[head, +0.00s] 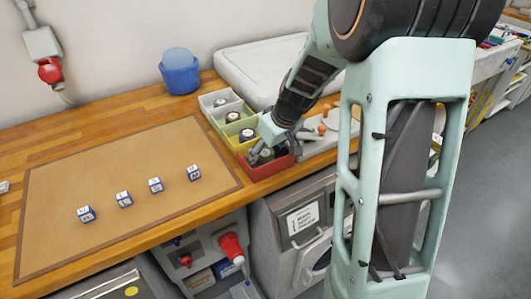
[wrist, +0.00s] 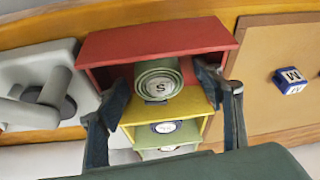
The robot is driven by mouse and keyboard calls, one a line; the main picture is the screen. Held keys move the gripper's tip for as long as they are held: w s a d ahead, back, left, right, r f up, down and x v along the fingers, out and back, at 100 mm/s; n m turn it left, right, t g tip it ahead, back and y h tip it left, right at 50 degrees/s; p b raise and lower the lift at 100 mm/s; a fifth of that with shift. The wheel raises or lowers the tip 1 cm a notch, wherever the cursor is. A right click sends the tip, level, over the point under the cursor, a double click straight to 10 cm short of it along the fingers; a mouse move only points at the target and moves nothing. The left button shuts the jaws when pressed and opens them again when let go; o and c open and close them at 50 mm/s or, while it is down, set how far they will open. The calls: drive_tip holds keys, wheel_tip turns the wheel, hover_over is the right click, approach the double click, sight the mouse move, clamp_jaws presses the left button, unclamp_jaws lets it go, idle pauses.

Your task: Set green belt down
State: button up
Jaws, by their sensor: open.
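The green belt (wrist: 158,74) is a rolled coil with a white "S" disc on its end. In the wrist view it sits at the red bin (wrist: 150,42), on the side toward the yellow bin (wrist: 193,112). My gripper (wrist: 162,88) is open, with one finger on each side of the coil and gaps showing between. In the head view my gripper (head: 263,152) is low over the red bin (head: 268,171) and hides most of the belt there. Whether the belt touches the bin floor cannot be told.
Yellow, green (head: 226,117) and grey (head: 213,100) bins continue the row, holding other coils. Several letter cubes (head: 156,185) stand on the brown mat (head: 70,180), which is otherwise clear. A blue tub (head: 180,78) stands behind. A grey board with knobs (head: 318,135) lies right of the bins.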

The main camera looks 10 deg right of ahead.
drive_tip(key=v, duration=1.2)
drive_tip(key=shift+r+p, duration=0.15)
drive_tip(key=shift+p, duration=0.15)
drive_tip(key=shift+w, duration=0.1)
